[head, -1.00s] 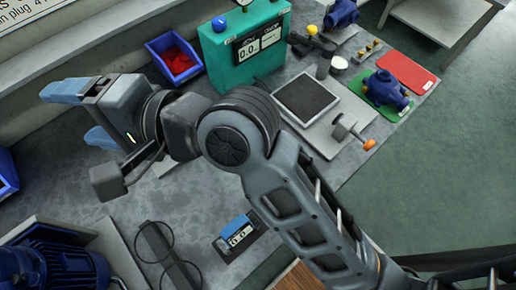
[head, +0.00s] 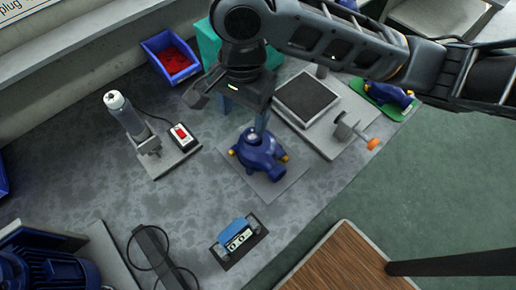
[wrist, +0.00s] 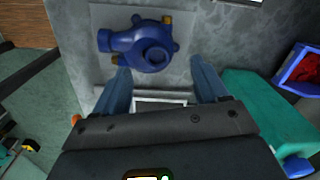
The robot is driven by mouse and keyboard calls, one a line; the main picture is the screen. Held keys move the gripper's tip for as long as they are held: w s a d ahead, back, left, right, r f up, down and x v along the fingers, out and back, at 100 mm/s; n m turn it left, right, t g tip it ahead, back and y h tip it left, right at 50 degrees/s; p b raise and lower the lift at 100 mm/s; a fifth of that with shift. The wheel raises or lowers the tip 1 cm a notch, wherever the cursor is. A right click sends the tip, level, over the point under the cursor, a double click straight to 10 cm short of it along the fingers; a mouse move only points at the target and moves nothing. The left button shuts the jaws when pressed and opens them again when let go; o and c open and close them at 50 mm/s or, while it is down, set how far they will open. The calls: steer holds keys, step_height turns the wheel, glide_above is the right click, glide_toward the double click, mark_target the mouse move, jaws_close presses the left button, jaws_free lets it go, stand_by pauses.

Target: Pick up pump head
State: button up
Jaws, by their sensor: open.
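A dark blue pump head (head: 260,152) with yellow-orange fittings lies on a grey square mat (head: 285,185) in the middle of the bench. In the wrist view the pump head (wrist: 147,45) shows beyond the fingertips, whole and unobstructed. My gripper (head: 243,112) points down just behind the pump head in the head view, with its blue fingers apart. In the wrist view the gripper (wrist: 160,75) is empty between its fingers and is not touching the pump head. A second blue pump part (head: 388,94) lies on a green mat at the right, partly hidden by my arm.
A blue bin (head: 171,56) of red parts and a teal tester (wrist: 255,110) are behind.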

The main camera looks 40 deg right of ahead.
mark_target(251, 136)
steer(key=shift+s+d+f, duration=0.15)
steer(key=shift+d+f, duration=0.15)
steer(key=shift+d, duration=0.2)
steer(key=shift+d+f, duration=0.1)
steer(key=shift+f, duration=0.3)
step_height(251, 136, down, 7)
steer(key=shift+d+r, duration=0.15)
steer(key=shift+r, duration=0.05)
steer(key=c, duration=1.3)
steer(key=shift+r, duration=0.1)
